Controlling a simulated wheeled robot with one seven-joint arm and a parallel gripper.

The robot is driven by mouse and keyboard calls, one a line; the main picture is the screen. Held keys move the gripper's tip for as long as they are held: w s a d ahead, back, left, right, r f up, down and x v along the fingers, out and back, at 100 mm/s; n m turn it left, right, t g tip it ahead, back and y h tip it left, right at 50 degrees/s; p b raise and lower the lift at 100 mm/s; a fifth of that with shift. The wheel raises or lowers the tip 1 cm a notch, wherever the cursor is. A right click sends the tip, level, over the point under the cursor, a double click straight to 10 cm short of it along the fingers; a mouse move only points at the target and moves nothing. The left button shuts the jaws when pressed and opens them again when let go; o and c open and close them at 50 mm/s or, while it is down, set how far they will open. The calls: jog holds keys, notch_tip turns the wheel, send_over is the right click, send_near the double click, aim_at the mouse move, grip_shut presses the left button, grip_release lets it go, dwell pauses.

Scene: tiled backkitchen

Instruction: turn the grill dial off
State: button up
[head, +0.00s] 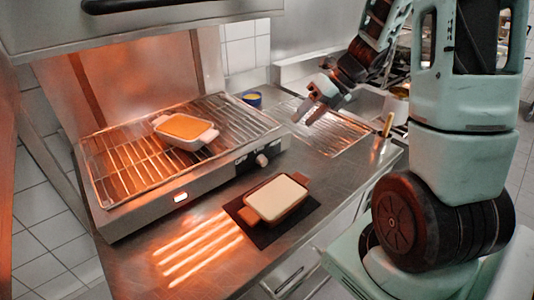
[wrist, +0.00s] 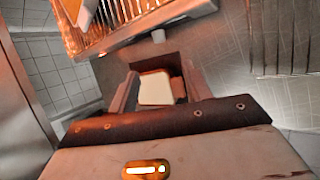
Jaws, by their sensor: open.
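The grill dial (head: 262,160) is a small pale round knob near the right end of the grill's front panel. Its setting is too small to read. In the wrist view the dial (wrist: 158,36) shows just beyond the fingers, below the grill's edge. The grill (head: 140,204) is a steel unit with a wire rack and a lit indicator at the front left. Orange glow falls on it. My gripper (head: 306,112) is open and empty, in the air to the right of and above the dial, apart from it. In the wrist view my gripper (wrist: 160,72) has its fingers spread.
A white dish with orange food (head: 184,130) sits on the rack. A brown dish with pale filling (head: 276,199) stands on a dark mat (head: 243,218) in front of the dial. A blue cup (head: 252,99) and a wire rack (head: 345,140) lie behind. The front-left counter is clear.

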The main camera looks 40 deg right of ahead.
aim_at(266, 159)
jog(key=b+x, duration=0.1)
jog(key=x, duration=1.5)
jog(key=shift+a+f+b, duration=0.3)
jog(key=shift+a, duration=0.05)
jog(key=c, duration=1)
